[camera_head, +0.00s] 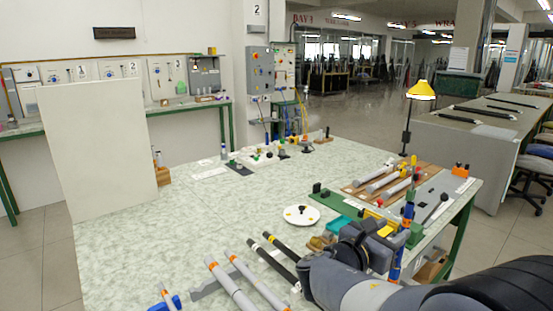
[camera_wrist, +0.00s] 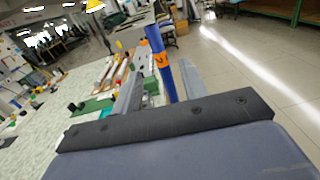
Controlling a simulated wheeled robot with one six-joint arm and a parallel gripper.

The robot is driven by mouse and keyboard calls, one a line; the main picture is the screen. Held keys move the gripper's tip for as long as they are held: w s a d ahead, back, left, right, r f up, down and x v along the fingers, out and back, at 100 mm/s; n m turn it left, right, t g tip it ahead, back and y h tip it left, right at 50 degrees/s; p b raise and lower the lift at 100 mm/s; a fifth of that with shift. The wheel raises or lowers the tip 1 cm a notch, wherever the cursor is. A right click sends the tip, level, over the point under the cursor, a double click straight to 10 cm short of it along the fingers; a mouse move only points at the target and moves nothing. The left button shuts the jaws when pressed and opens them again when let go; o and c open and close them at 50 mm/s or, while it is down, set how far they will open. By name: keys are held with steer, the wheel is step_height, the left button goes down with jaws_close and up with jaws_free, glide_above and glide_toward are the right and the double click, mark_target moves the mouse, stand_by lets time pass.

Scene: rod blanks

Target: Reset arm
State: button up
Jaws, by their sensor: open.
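My gripper (camera_head: 402,231) is over the right front part of the bench in the head view, its jaws open. In the wrist view my gripper (camera_wrist: 160,88) shows its two grey fingers apart. A blue rod with an orange band (camera_wrist: 158,60) stands between or just beyond them; I cannot tell whether either finger touches it. The blue rod (camera_head: 396,262) also shows upright beside my gripper in the head view. Its foot is hidden by my arm. Grey rods with orange bands (camera_head: 230,286) and black rods with yellow bands (camera_head: 268,261) lie at the front.
The speckled bench (camera_head: 240,208) is mostly clear in the middle. A wooden rack with grey rods (camera_head: 358,188) lies at the right, near a green fixture (camera_head: 338,209). A white disc (camera_head: 301,215), a yellow lamp (camera_head: 420,91) and a pale upright panel (camera_head: 100,145) are also present.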

mark_target(406, 218)
steer(key=x, duration=0.5)
steer(key=shift+s+a+r+p, duration=0.1)
steer(key=shift+r+p, duration=0.3)
